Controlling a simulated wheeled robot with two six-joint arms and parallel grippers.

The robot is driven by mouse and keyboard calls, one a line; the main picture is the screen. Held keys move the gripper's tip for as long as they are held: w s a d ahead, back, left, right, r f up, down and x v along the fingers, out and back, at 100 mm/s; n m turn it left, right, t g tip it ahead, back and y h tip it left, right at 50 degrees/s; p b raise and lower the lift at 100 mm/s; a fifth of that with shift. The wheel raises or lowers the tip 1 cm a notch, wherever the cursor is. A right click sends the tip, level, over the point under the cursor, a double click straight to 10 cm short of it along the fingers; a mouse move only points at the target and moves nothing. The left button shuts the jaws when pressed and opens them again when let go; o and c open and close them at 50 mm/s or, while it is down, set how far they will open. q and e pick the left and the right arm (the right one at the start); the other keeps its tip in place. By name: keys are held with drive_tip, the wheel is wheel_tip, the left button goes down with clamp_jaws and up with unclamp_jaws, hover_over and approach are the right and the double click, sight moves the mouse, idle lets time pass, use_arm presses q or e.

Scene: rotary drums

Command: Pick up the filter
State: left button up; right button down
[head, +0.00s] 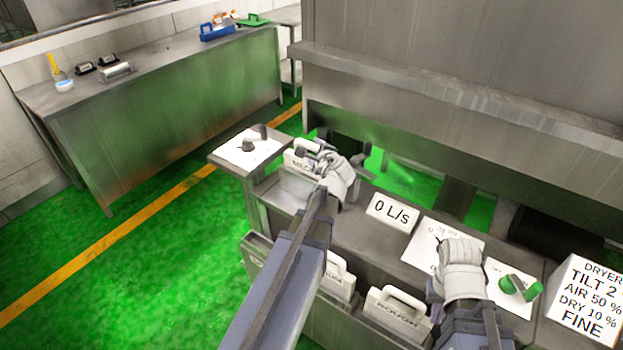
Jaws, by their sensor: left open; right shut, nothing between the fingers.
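A pale filter plate with partly hidden lettering that seems to start "MED" (297,161) stands at the far left end of the grey console. My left gripper (318,150) is open right beside its top; whether they touch is unclear. A handled filter plate marked "ROUGH" (396,314) sits in a rack on the console's near side. Another handled plate (341,278) sits left of it, partly hidden by my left arm. My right gripper (451,243) is shut and empty over a white dial panel (418,248), hiding part of it.
A sign "0 L/s" (392,211) stands mid-console. A green knob (522,288) is at right, beside a dryer sign (589,299) reading "TILT 2" and "FINE". A side shelf (235,158) bears dark knobs. A large metal housing (450,90) rises behind.

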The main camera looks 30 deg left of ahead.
sight(314, 148)
use_arm(q)
drive_tip(key=b+x, duration=0.1)
drive_tip(key=x, duration=0.4)
drive_tip(key=shift+w+d+b, duration=0.1)
drive_tip(key=shift+w+b, duration=0.15)
drive_tip(key=shift+b, duration=0.05)
drive_tip(key=shift+r, duration=0.15)
drive_tip(key=shift+c, duration=0.6)
clamp_jaws()
drive_tip(key=shift+d, duration=0.1)
